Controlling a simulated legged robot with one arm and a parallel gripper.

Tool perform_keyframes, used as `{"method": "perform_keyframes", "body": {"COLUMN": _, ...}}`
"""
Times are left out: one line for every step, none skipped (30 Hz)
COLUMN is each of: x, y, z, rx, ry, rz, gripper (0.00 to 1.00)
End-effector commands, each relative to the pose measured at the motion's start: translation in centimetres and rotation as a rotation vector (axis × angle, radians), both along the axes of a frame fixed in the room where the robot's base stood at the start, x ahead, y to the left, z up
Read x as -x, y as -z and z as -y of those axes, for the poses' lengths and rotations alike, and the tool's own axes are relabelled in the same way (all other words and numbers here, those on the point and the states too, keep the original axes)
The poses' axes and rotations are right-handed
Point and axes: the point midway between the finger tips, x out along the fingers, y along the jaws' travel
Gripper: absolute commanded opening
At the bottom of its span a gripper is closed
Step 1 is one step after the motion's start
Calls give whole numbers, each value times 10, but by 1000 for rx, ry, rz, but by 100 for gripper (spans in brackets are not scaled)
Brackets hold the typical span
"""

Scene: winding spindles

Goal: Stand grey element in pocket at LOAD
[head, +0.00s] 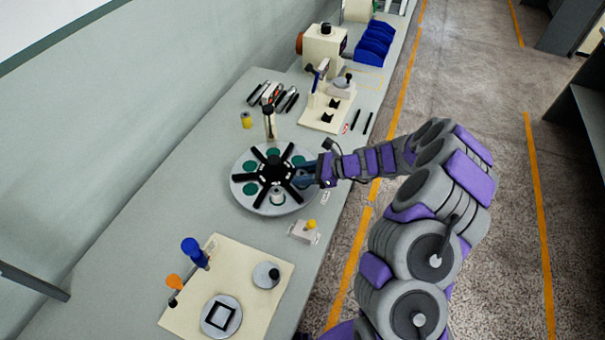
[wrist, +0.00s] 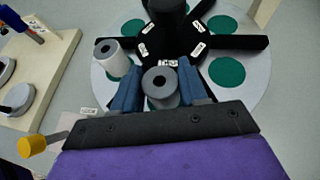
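The grey element (wrist: 160,82) is a short cylinder with a dark hole in its top. In the wrist view it is upright between the two blue fingers of my gripper (wrist: 158,84), which press close on both sides. It is over the near part of the round turntable (wrist: 258,88), in front of the black hub; its lower end is hidden, so I cannot tell whether it touches the pocket floor. In the head view my gripper (head: 311,173) is at the turntable's right edge and hides the element. A small label (wrist: 88,110) lies beside the turntable; its text is unreadable.
A paler cylinder (wrist: 118,65) stands in the neighbouring pocket. Other pockets show empty green floors (wrist: 226,71). Black spokes separate them. A cream board (head: 250,300) and a cream fixture (head: 325,112) flank the turntable.

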Motion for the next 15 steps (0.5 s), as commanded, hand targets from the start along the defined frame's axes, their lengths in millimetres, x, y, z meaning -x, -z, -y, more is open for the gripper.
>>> {"method": "perform_keyframes", "body": {"x": 0, "y": 0, "z": 0, "rx": 0, "ry": 0, "rz": 0, "gripper": 47}}
{"method": "perform_keyframes", "body": {"x": 0, "y": 0, "z": 0, "rx": 0, "ry": 0, "rz": 0, "gripper": 50}}
{"method": "perform_keyframes", "body": {"x": 0, "y": 0, "z": 0, "rx": 0, "ry": 0, "rz": 0, "gripper": 54}}
{"method": "perform_keyframes", "body": {"x": 0, "y": 0, "z": 0, "rx": 0, "ry": 0, "rz": 0, "gripper": 57}}
{"method": "perform_keyframes", "body": {"x": 0, "y": 0, "z": 0, "rx": 0, "ry": 0, "rz": 0, "gripper": 60}}
{"method": "perform_keyframes", "body": {"x": 0, "y": 0, "z": 0, "rx": 0, "ry": 0, "rz": 0, "gripper": 64}}
{"method": "perform_keyframes", "body": {"x": 0, "y": 0, "z": 0, "rx": 0, "ry": 0, "rz": 0, "gripper": 66}}
{"method": "perform_keyframes", "body": {"x": 0, "y": 0, "z": 0, "rx": 0, "ry": 0, "rz": 0, "gripper": 69}}
{"method": "perform_keyframes", "body": {"x": 0, "y": 0, "z": 0, "rx": 0, "ry": 0, "rz": 0, "gripper": 69}}
{"method": "perform_keyframes", "body": {"x": 0, "y": 0, "z": 0, "rx": 0, "ry": 0, "rz": 0, "gripper": 69}}
{"method": "perform_keyframes", "body": {"x": 0, "y": 0, "z": 0, "rx": 0, "ry": 0, "rz": 0, "gripper": 69}}
{"method": "perform_keyframes", "body": {"x": 0, "y": -1, "z": 0, "rx": 0, "ry": 0, "rz": 0, "gripper": 69}}
{"method": "perform_keyframes", "body": {"x": 0, "y": -1, "z": 0, "rx": 0, "ry": 0, "rz": 0, "gripper": 69}}
{"method": "perform_keyframes", "body": {"x": 0, "y": -1, "z": 0, "rx": 0, "ry": 0, "rz": 0, "gripper": 69}}
{"method": "perform_keyframes", "body": {"x": 0, "y": -1, "z": 1, "rx": 0, "ry": 0, "rz": 0, "gripper": 69}}
